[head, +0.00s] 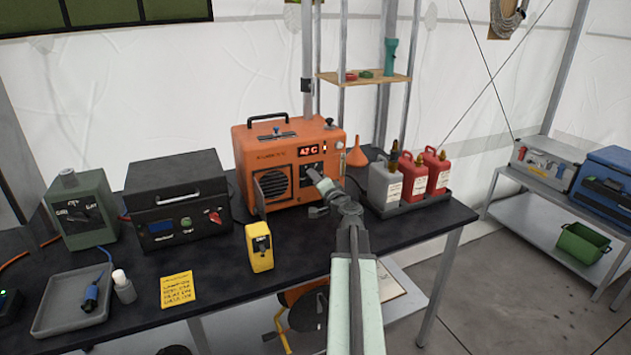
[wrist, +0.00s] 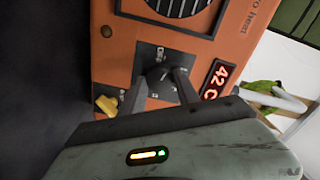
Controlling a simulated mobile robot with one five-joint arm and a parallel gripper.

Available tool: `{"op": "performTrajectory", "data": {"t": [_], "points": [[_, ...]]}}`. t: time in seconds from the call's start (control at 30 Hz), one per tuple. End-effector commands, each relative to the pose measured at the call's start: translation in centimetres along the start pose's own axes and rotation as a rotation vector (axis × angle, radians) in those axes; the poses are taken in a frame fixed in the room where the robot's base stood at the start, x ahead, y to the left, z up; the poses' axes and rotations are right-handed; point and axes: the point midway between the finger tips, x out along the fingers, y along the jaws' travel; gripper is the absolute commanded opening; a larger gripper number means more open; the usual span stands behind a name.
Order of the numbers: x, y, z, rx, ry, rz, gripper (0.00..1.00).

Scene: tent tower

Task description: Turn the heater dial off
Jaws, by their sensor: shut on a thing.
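The orange heater (head: 258,148) stands on the dark table, with a round grille and a red lit display (head: 309,150). In the wrist view its orange front (wrist: 120,40) fills the upper part, and the display (wrist: 217,78) reads 42 C. The heater dial (wrist: 158,73) is dark, on a black plate with pale marks. My gripper (wrist: 160,82) is shut on the dial, one finger on each side. The fingers partly hide the plate, and I cannot read the dial's setting.
A yellow knob (wrist: 107,105) is left of my fingers in the wrist view. A yellow device (head: 260,247) stands in front of the heater. Right are an orange funnel (head: 357,153) and a tray (head: 425,203) of canisters. A black box (head: 180,200) is left.

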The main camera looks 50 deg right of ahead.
Motion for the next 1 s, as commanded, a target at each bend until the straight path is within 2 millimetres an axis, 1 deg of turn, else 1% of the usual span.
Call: {"op": "performTrajectory", "data": {"t": [0.2,0.4,0.63,1.0], "points": [[0.13,-0.11,0.04,-0.155,0.004,-0.001,0.00],[0.12,-0.10,0.04,-0.257,0.006,-0.001,0.00],[0.12,-0.10,0.02,-0.317,0.008,0.000,0.00],[0.10,-0.07,0.00,-0.333,0.008,0.000,0.00]]}}
